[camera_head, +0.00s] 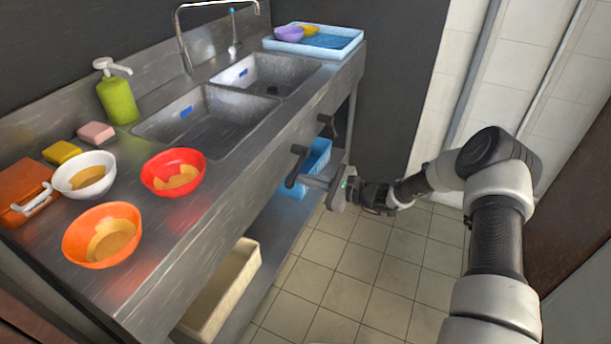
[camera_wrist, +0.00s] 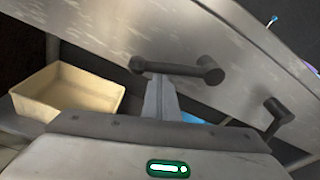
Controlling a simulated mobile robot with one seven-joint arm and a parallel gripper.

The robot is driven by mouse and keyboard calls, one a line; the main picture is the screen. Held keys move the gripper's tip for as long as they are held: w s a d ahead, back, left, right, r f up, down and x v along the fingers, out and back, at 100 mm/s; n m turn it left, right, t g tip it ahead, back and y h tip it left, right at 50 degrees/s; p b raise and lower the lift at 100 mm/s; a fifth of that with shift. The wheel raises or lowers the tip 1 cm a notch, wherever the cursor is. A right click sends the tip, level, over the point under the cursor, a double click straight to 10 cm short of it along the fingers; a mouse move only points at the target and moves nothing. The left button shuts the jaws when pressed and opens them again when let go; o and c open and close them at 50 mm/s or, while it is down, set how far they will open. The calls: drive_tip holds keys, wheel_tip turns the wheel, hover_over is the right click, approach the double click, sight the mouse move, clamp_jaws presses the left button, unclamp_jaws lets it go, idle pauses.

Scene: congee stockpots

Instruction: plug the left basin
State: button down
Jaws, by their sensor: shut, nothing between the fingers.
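The left basin (camera_head: 195,135) is a grey steel sink bowl set in the counter, with a small blue label on its back wall. I cannot make out its drain or a plug. Two dark crank levers are on the counter's front face: a left lever (camera_head: 296,168), also in the wrist view (camera_wrist: 175,68), and a right lever (camera_head: 328,122), also in the wrist view (camera_wrist: 274,115). My gripper (camera_head: 308,180) is shut and empty, with its fingertips close by the left lever. In the wrist view its fingers (camera_wrist: 158,90) reach up to this lever; I cannot tell whether they touch it.
The right basin (camera_head: 268,72) lies beyond the left one. Bowls, including a red bowl (camera_head: 174,172), and a green soap bottle (camera_head: 118,98) stand on the counter. A blue crate (camera_head: 312,160) and a cream bin (camera_head: 225,290) are underneath. The tiled floor (camera_head: 370,270) is clear.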

drive_tip(key=r+m+p, duration=0.1)
drive_tip(key=s+r+m, duration=0.1)
drive_tip(key=shift+a+r+m+g+p, duration=0.2)
drive_tip(key=shift+r+m+g+p, duration=0.1)
drive_tip(key=shift+r+p, duration=0.1)
drive_tip(key=shift+r, duration=0.15)
idle(0.4)
